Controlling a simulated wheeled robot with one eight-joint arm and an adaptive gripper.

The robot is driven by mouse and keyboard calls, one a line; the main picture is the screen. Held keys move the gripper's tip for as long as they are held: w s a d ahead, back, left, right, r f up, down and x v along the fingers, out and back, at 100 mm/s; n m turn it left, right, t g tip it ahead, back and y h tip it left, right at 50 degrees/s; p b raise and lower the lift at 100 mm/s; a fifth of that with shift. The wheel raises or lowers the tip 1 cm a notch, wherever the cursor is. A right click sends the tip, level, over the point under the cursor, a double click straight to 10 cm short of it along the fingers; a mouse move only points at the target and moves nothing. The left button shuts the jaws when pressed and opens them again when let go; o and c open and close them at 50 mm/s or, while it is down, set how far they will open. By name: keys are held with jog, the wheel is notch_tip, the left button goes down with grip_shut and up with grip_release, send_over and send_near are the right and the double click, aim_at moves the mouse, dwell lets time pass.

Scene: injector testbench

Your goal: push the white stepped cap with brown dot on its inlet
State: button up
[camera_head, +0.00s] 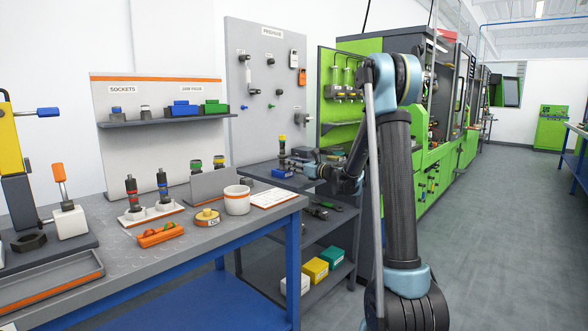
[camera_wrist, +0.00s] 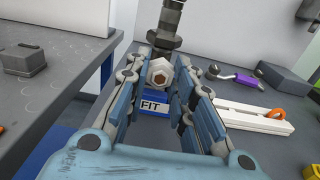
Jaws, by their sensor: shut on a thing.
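In the wrist view a small white stepped cap with a brown dot (camera_wrist: 158,73) sits between the fingertips of my gripper (camera_wrist: 160,66). The fingers are shut on it, and its brown-dotted end faces the camera. A dark metal fitting (camera_wrist: 167,24) stands just beyond the cap; I cannot tell whether the two touch. The cap cannot be made out there.
A blue block marked FIT (camera_wrist: 154,106) lies below the gripper. A white tray with an orange ring (camera_wrist: 255,120) and a purple-handled tool (camera_wrist: 238,79) lie to the right. A grey box (camera_wrist: 24,60) sits on the left bench.

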jog(key=shift+w+a, duration=0.45)
jog(key=shift+a, duration=0.1)
dwell(0.9)
jog(key=o, duration=0.8)
jog(key=shift+d, duration=0.1)
